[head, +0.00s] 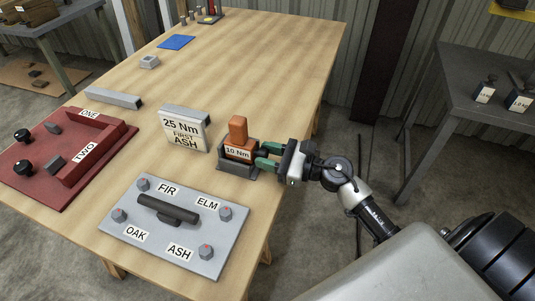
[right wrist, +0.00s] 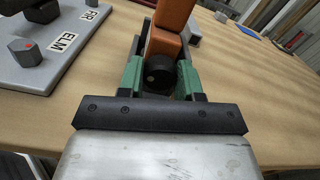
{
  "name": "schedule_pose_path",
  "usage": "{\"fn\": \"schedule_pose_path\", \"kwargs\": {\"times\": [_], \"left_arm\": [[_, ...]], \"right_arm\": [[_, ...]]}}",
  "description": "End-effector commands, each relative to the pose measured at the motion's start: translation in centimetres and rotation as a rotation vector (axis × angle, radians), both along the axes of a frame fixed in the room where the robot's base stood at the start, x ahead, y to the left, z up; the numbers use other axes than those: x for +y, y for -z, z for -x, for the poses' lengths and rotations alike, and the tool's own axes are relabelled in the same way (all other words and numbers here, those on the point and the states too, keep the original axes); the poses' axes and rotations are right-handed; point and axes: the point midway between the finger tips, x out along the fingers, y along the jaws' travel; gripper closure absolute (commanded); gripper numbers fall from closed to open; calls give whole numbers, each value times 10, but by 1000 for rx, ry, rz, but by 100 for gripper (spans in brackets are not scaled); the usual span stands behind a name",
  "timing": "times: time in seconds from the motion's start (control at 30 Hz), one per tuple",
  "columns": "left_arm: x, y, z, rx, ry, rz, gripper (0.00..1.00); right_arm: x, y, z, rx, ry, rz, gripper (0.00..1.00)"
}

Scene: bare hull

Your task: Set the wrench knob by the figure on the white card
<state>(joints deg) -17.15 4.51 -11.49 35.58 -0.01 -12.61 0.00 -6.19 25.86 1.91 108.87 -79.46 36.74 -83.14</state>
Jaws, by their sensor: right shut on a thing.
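The white card (head: 184,130) stands on the table and reads "25 Nm", "FIRST", "ASH". To its right the orange wrench (head: 238,130) stands in a grey cradle (head: 236,170), with a label reading "10 Nm". My right gripper (head: 268,155) comes in from the right at the wrench's side. In the right wrist view its green fingers are shut on the black wrench knob (right wrist: 158,76), in front of the orange body (right wrist: 170,32). The knob is mostly hidden in the head view. My left gripper is not in view.
A grey plate (head: 180,240) with a dark handle and bolts labelled FIR, ELM, OAK and ASH lies in front. A red fixture (head: 65,155) marked ONE and TWO with black knobs sits left. A blue mat (head: 176,42) lies far back. The table's right half beyond the wrench is clear.

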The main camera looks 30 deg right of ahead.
Motion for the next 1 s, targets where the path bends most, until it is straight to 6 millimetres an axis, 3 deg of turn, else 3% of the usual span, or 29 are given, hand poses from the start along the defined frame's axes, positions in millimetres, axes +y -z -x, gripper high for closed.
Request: {"fn": "schedule_pose_path", "kwargs": {"times": [1.0], "left_arm": [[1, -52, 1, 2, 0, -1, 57]], "right_arm": [[-1, -3, 0, 580, 2, -648, 89]]}}
